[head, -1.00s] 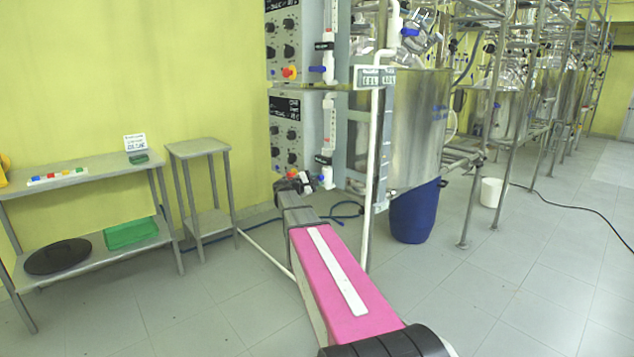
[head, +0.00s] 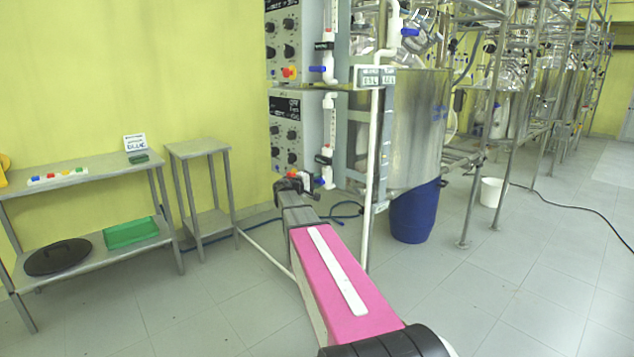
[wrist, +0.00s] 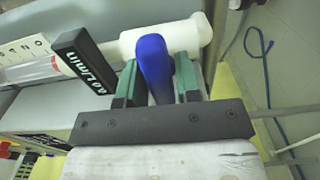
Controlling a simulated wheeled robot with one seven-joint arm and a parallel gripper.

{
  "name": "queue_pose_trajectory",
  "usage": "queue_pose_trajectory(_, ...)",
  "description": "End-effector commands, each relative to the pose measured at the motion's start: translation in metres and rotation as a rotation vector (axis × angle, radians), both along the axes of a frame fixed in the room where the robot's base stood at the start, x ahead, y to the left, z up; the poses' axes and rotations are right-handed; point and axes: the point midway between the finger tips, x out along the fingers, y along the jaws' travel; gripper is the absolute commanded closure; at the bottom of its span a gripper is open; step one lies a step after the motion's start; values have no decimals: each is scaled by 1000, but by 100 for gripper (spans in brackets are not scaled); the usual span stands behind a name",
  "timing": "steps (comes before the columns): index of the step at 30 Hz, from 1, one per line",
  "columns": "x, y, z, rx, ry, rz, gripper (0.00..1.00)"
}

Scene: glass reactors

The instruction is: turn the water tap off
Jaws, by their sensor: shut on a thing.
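The water tap is a blue lever (wrist: 153,65) on a white pipe (wrist: 110,48), seen close up in the wrist view. My gripper (wrist: 160,85) has its two green-lined fingers on either side of the blue lever and is shut on it. In the head view my gripper (head: 304,184) is at the lower end of the white pipe beside the control panel. There the lever is small and mostly hidden by my gripper.
A black "60 L/min" tag (wrist: 84,60) sits close to the left finger. Another blue lever (head: 318,69) is higher on the piping. A steel vessel (head: 415,130) and a blue drum (head: 414,212) stand to the right. Two grey tables stand at left; the floor in front is open.

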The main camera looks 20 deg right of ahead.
Motion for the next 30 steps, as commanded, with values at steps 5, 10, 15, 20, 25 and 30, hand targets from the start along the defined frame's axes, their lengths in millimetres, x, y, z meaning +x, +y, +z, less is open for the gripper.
queue_pose_trajectory(5, 0, 0, -1, 7, -9, 0, 93)
queue_pose_trajectory(10, 0, 0, -1, 7, -9, 0, 93)
queue_pose_trajectory(15, 0, 0, -1, 5, -9, 0, 51)
queue_pose_trajectory(20, 0, 0, -1, 5, -8, 0, 51)
queue_pose_trajectory(25, -2, 4, 0, 4, -8, 1, 51)
queue_pose_trajectory(30, -10, 24, 0, 4, -8, 2, 51)
